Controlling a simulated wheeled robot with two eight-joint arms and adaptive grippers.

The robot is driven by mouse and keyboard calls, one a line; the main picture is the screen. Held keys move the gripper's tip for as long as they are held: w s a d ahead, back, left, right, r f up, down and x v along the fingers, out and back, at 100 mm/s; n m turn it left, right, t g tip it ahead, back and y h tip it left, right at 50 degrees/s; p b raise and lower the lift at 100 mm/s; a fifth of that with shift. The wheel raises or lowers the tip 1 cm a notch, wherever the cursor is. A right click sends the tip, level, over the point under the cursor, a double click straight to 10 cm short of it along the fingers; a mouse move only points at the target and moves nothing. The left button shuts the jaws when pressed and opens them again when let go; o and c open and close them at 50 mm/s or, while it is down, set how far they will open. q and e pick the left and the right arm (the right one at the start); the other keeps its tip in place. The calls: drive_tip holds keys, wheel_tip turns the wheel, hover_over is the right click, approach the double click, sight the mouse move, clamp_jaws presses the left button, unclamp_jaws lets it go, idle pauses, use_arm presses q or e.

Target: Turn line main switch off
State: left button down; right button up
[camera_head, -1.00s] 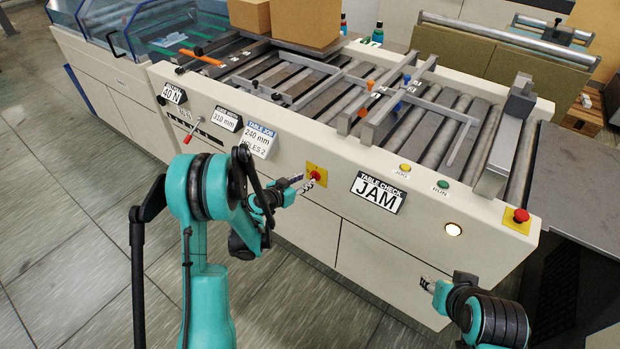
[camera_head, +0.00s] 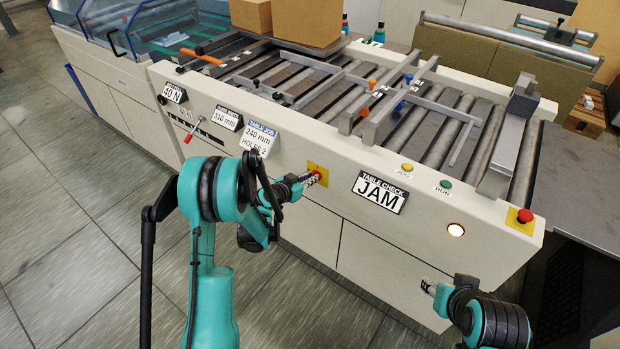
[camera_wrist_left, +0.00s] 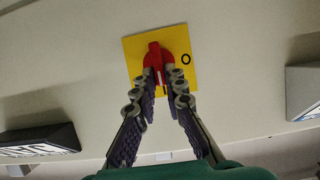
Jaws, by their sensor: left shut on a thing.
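The line main switch is a red rotary handle (camera_wrist_left: 154,58) on a yellow square plate (camera_wrist_left: 187,48), on the machine's cream front panel. The plate bears a circle mark to the right of the handle. In the head view the yellow plate (camera_head: 322,169) is partly hidden behind my left gripper (camera_head: 313,178). In the left wrist view my left gripper (camera_wrist_left: 160,82) has its two fingertips on either side of the red handle, shut on it. My right gripper (camera_head: 428,286) is low at the right, in front of the panel and away from the switch; its jaws are too small to read.
A "TABLE CHECK JAM" sign (camera_head: 380,192) is right of the switch and a "TABLE JOB" sign (camera_head: 259,139) left of it. A yellow JOG button (camera_head: 407,167), a green RUN button (camera_head: 445,185) and a red emergency button (camera_head: 525,215) sit along the panel's top edge.

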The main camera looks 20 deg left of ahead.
use_arm(q)
drive_tip(key=n+h, duration=0.2)
drive_tip(key=n, duration=0.2)
drive_tip(key=a+f+n+h, duration=0.1)
drive_tip(key=n+h, duration=0.2)
drive_tip(key=n, duration=0.2)
drive_tip(key=a+f+n+h, duration=0.1)
drive_tip(key=n+h, duration=0.1)
drive_tip(key=n, duration=0.2)
drive_tip(key=shift+w+f+t+h, duration=0.15)
drive_tip(key=shift+w+t+h, duration=0.15)
drive_tip(key=shift+w, duration=0.05)
idle(0.4)
drive_tip(key=shift+n, duration=0.3)
idle(0.3)
drive_tip(key=c, duration=1.6)
unclamp_jaws()
drive_tip(key=shift+a, duration=0.1)
